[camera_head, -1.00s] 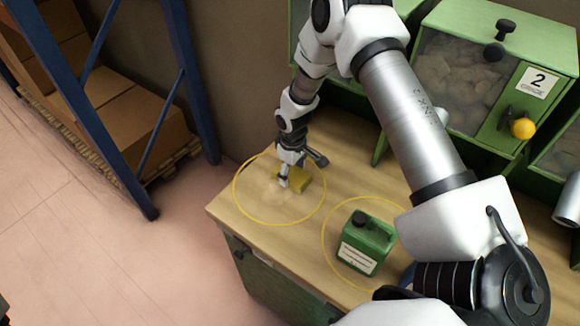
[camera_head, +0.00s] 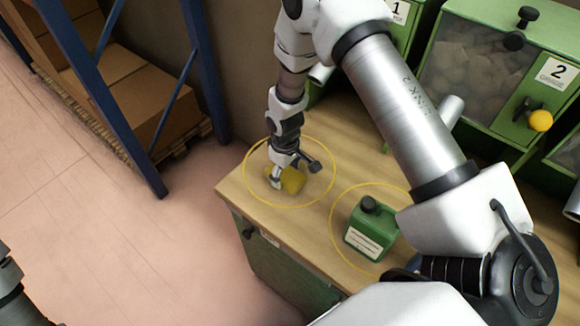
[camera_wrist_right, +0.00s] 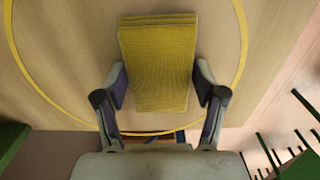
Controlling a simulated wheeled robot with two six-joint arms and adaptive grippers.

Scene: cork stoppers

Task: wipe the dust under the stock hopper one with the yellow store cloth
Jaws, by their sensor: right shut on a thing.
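The yellow cloth (camera_head: 293,181) is a folded pad on the wooden bench top, inside a yellow ring (camera_head: 333,180). My right gripper (camera_head: 281,176) reaches down over it. In the right wrist view the fingers of my right gripper (camera_wrist_right: 160,84) close on both sides of the cloth (camera_wrist_right: 158,45). The cloth looks flat against the wood; exact contact is hard to tell. I cannot make out dust inside the ring now. Stock hopper one, with its number 1 label (camera_head: 398,10), stands above the bench, largely hidden by my right arm.
A green can (camera_head: 369,230) with a black cap stands in a second yellow ring (camera_head: 333,230), right of the cloth. A blue rack (camera_head: 205,75) with cartons stands left, across open pink floor (camera_head: 130,260).

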